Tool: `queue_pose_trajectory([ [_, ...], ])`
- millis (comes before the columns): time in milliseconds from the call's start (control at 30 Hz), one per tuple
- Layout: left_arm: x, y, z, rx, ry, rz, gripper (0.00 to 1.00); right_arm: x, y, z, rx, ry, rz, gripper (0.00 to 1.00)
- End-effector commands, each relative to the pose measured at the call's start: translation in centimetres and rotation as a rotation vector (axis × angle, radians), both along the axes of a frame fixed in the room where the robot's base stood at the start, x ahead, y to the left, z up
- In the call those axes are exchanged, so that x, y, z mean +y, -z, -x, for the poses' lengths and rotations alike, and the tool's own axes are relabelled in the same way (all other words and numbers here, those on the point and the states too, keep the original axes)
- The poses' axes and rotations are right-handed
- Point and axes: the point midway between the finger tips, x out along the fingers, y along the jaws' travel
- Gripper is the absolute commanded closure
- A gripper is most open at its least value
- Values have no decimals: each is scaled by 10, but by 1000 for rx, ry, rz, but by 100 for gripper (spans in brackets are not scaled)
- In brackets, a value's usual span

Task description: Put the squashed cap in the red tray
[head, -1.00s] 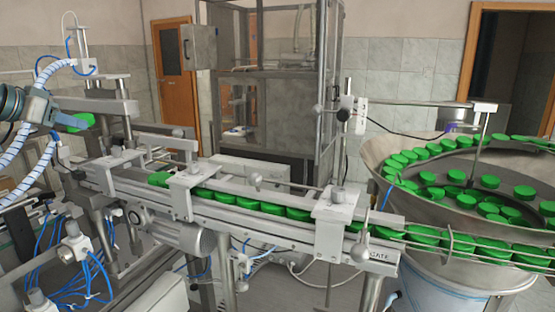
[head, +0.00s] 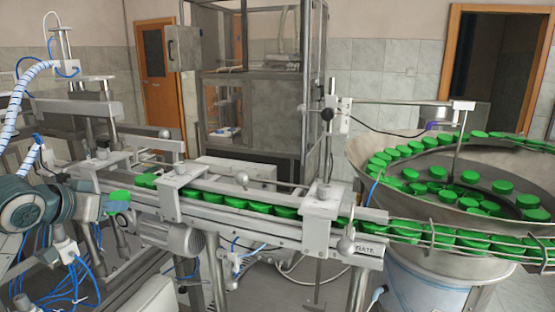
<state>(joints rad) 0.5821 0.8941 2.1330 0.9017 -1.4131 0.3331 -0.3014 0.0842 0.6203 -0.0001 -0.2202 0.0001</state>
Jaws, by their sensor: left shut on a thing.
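My left gripper (head: 112,206) is at the left of the head view, in front of the near side of the conveyor rail. It is shut on a green cap (head: 119,195), which shows at its fingertips, apart from the caps on the rail. The cap is too small here to tell how its shape is squashed. No red tray is in view. My right gripper is not in view.
The conveyor rail (head: 245,222) runs across the middle with a row of green caps. One cap (head: 147,180) sits at its left end. A large steel feeder bowl (head: 365,160) with many caps stands at the right. Blue hoses and posts crowd the lower left.

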Motion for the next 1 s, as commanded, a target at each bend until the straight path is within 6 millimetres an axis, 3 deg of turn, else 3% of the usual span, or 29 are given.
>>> queue_pose_trajectory([
  [33,-20,23,4,4,-3,8,88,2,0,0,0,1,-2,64],
  [200,-55,65,12,4,-40,11,88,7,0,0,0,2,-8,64],
  [1000,-175,214,39,9,-151,10,88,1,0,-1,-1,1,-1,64],
])
